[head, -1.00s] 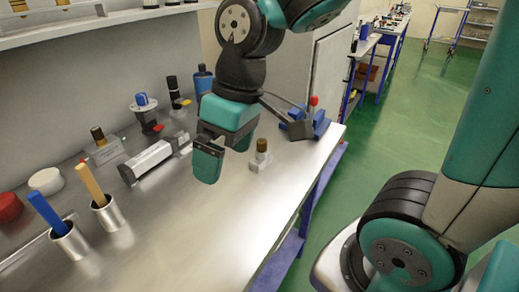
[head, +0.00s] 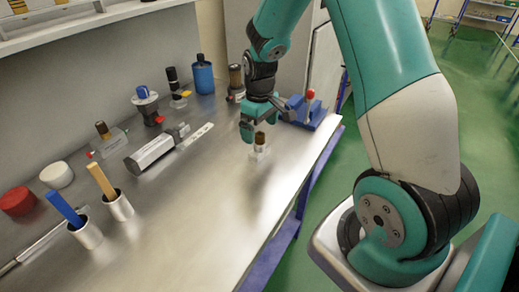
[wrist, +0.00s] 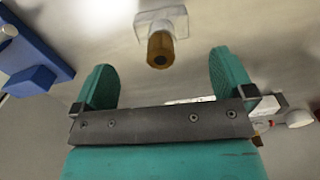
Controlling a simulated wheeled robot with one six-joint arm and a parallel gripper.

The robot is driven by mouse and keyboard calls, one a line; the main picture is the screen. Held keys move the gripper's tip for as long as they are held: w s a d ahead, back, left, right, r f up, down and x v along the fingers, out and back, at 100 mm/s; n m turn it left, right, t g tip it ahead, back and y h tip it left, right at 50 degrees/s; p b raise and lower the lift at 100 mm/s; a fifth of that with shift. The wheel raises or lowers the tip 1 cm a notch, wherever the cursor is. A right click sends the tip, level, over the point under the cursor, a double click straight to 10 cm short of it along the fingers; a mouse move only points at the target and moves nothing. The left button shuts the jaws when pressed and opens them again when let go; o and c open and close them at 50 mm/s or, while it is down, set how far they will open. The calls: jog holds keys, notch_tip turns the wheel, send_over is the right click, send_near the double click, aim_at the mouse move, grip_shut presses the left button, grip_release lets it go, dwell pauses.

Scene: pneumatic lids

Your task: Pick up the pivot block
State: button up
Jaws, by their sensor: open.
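A small clear block with a brown cylindrical top (head: 259,147), which looks like the pivot block, stands upright on the metal bench near its right edge. In the wrist view the brown top (wrist: 160,48) and clear base (wrist: 150,19) lie just beyond my fingertips, roughly centred between them. My gripper (head: 250,128) is open and empty, close above and behind the block in the head view. Its two teal fingers (wrist: 164,70) are wide apart in the wrist view. I see no contact with the block.
A blue fixture (head: 316,116) with a red knob stands behind to the right. Cups (head: 118,206) stand front left. The bench in front is clear.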

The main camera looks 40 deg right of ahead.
aim_at(259, 144)
jog(key=shift+a+f+p, duration=0.1)
jog(key=shift+f+p, duration=0.85)
jog(key=shift+f, duration=2.25)
jog(key=c, duration=1)
